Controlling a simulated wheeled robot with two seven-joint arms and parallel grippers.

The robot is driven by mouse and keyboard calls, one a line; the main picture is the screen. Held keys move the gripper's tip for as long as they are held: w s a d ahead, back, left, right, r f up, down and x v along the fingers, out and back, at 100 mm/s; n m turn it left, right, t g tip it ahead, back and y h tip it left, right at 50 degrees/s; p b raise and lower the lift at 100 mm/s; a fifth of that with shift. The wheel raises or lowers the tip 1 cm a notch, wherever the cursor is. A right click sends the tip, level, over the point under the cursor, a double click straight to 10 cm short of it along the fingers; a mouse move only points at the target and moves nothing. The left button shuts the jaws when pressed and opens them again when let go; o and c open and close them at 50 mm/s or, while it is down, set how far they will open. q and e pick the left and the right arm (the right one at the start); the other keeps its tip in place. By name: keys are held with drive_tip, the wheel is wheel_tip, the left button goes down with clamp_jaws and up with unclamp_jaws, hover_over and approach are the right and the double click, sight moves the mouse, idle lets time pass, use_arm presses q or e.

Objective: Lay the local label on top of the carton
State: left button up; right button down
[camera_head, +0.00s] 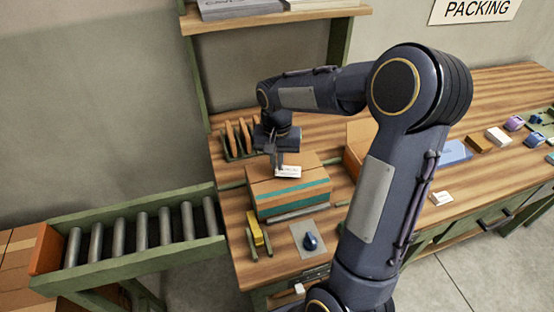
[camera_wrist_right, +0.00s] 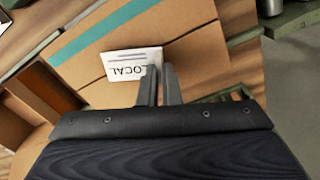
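The local label (camera_head: 288,171) is a small white card with dark print, just over the top of the brown carton (camera_head: 290,201). The carton is closed and has a teal stripe. In the right wrist view the label (camera_wrist_right: 130,64) reads LOCAL, upside down, above the carton top (camera_wrist_right: 200,58). My right gripper (camera_head: 279,164) points down over the carton. Its fingertips (camera_wrist_right: 161,70) are close together on the label's edge. I cannot tell whether the label touches the carton top. My left gripper is not in view.
A roller conveyor (camera_head: 140,232) adjoins the bench on the left. A rack of brown pieces (camera_head: 238,137) stands behind the carton. A yellow tool (camera_head: 254,229) and a dark blue item on a grey pad (camera_head: 310,241) lie in front. Another white card (camera_head: 441,198) lies to the right.

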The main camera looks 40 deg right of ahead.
drive_tip(key=shift+f+b, duration=0.5)
drive_tip(key=shift+f, duration=0.1)
drive_tip(key=c, duration=1.6)
unclamp_jaws()
drive_tip(key=shift+o, duration=0.2)
drive_tip(key=shift+r, duration=0.1)
wheel_tip(320, 180, up, 8)
drive_tip(key=shift+f, duration=0.15)
drive_tip(key=shift+s+a, duration=0.1)
drive_tip(key=shift+s, duration=0.1)
drive_tip(key=s+a+n+t+y, duration=0.2)
drive_tip(key=s+a, duration=0.3)
drive_tip(key=s, duration=0.4)
drive_tip(key=s+a+f+n+t+y, duration=0.1)
drive_tip(key=s+a+n+t, duration=0.2)
drive_tip(key=s+a, duration=0.3)
drive_tip(key=s+n, duration=0.1)
drive_tip(key=s, duration=0.3)
drive_tip(key=shift+a+f+t+y, duration=0.2)
drive_tip(key=shift+a+t+y, duration=0.1)
drive_tip(key=shift+y, duration=0.1)
